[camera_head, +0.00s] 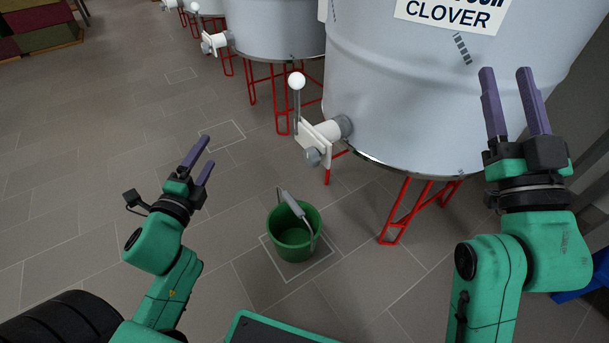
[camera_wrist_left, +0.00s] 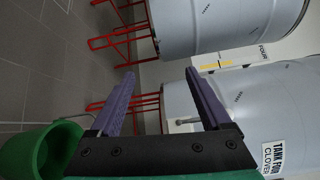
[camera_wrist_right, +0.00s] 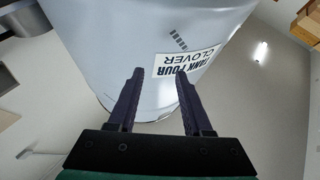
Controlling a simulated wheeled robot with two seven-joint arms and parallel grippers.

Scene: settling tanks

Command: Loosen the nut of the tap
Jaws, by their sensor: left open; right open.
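The tap (camera_head: 322,132) sticks out low from the front of the large pale tank (camera_head: 400,110). It has a white body, an upright grey lever with a white ball and a short grey spout. A grey ring (camera_head: 346,126) sits where the tap meets the tank and looks like the nut. My left gripper (camera_head: 209,151) is open and empty, left of the tap and apart from it. My right gripper (camera_head: 506,72) is open and empty in front of the tank's right side, well right of the tap. The tap is not in the right wrist view.
A green bucket (camera_head: 292,248) stands on the floor below the tap, with a grey-handled thing at its rim. Red legs (camera_head: 407,212) hold the tank. More tanks (camera_head: 275,30) with taps stand behind.

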